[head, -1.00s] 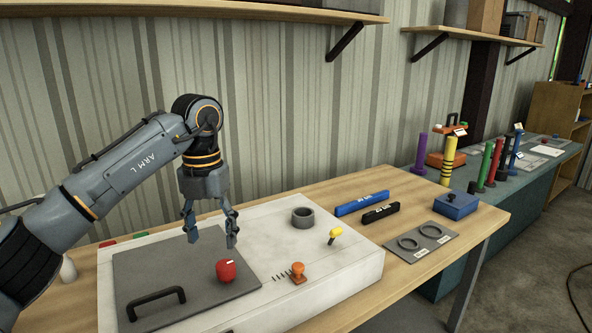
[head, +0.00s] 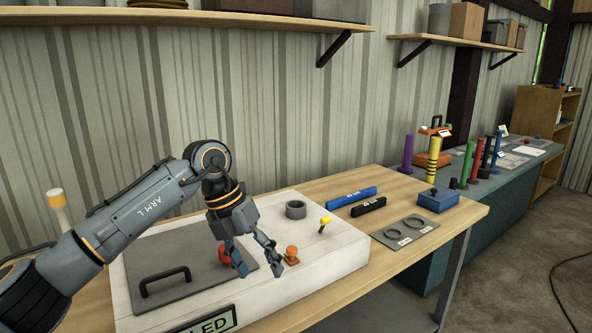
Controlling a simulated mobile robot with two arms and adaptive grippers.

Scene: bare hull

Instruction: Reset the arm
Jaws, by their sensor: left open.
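My left arm (head: 150,205) comes in from the left. Its gripper (head: 268,270) is open and tilted down over the right edge of the grey lid (head: 190,278) on the white panel box. A red knob (head: 224,256) on the lid is partly hidden behind the near finger. The other finger is close to the orange switch (head: 292,254); I cannot tell whether they touch. No object shows between the fingers. My right gripper is not in view.
The white box (head: 330,255) also carries a grey ring (head: 296,209) and a yellow-tipped lever (head: 325,222). Blue (head: 350,197) and black (head: 369,206) bars, a ring plate (head: 405,231) and a blue box (head: 437,200) lie to the right. A black handle (head: 165,280) stands up from the lid.

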